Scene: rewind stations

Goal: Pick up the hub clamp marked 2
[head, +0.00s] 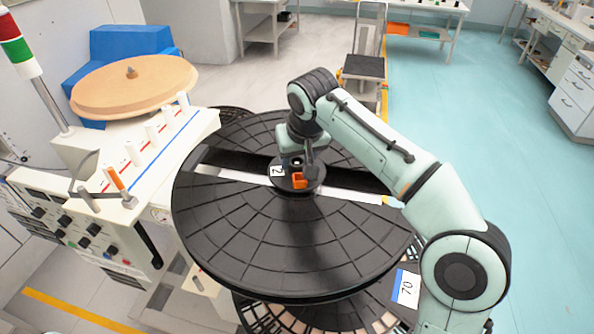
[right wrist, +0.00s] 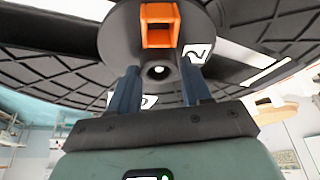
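The hub clamp marked 2 (head: 284,185) is a round black disc with an orange block and a white label reading 2. It sits at the middle of a large black reel (head: 245,240). In the right wrist view the clamp (right wrist: 120,40) fills the top middle, with a pale round spindle end below its orange block. My right gripper (head: 297,163) is over the clamp in the head view. Its two blue fingers (right wrist: 160,88) stand apart with the spindle end showing between them. I cannot tell whether they touch the clamp. My left gripper is out of view.
Another reel lies lower, with a label reading 70 (head: 406,288). A white machine (head: 165,150) with rollers and a control panel stands left. Behind it a tan disc (head: 135,85) rests on a blue stand. The teal floor (head: 460,110) at right is clear.

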